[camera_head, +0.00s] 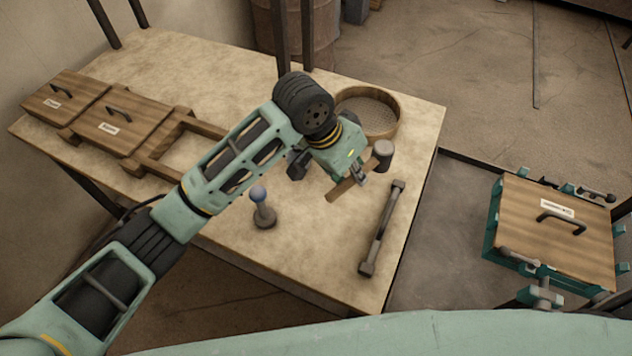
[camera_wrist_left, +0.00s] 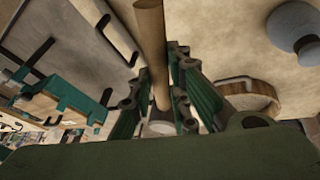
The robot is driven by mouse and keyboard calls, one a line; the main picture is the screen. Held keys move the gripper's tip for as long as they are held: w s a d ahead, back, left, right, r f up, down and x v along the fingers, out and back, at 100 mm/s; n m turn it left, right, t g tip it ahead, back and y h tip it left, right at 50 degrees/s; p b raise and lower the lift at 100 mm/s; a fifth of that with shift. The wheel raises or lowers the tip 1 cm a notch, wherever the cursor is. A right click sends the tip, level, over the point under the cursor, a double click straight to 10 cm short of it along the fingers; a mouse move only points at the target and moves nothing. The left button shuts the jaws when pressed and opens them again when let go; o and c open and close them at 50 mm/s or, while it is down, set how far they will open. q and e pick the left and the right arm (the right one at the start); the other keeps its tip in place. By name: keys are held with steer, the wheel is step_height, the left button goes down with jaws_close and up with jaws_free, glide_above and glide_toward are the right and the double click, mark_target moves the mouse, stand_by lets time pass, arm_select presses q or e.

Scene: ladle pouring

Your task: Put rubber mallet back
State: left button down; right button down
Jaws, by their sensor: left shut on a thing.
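The rubber mallet has a grey head (camera_head: 383,152) and a light wooden handle (camera_head: 339,191). My left gripper (camera_head: 358,175) is shut on the handle, close to the head, over the right part of the table (camera_head: 300,260). The handle points down-left in the head view. I cannot tell how far the mallet is above the table. In the left wrist view, the handle (camera_wrist_left: 151,45) runs between the fingers of the left gripper (camera_wrist_left: 165,90), and the mallet head is mostly hidden. My right gripper is not in view.
A round sieve (camera_head: 372,112) is behind the gripper. A grey bar tool (camera_head: 382,228) lies to the right. A blue-knobbed tool (camera_head: 262,208) stands to the left. Wooden boxes (camera_head: 115,125) and an open frame line the left. A clamped wooden box (camera_head: 550,225) is at right.

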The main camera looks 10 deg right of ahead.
arm_select(q)
steer(key=w+a+f, duration=0.1)
steer(key=a, duration=0.1)
steer(key=w+a+f+p, duration=0.1)
steer(key=a+f, duration=0.1)
steer(key=a, duration=0.1)
steer(key=w+a+f, duration=0.1)
steer(key=a+f, duration=0.1)
steer(key=shift+w+a, duration=0.25)
steer(key=shift+a, duration=0.05)
step_height(320, 180, down, 3)
steer(key=shift+f+p, duration=0.1)
steer(key=shift+p, duration=0.55)
steer(key=shift+f, duration=0.3)
steer(key=shift+f, duration=0.1)
steer(key=c, duration=1.7)
jaws_free()
steer(key=shift+f, duration=0.1)
steer(key=shift+o, duration=0.2)
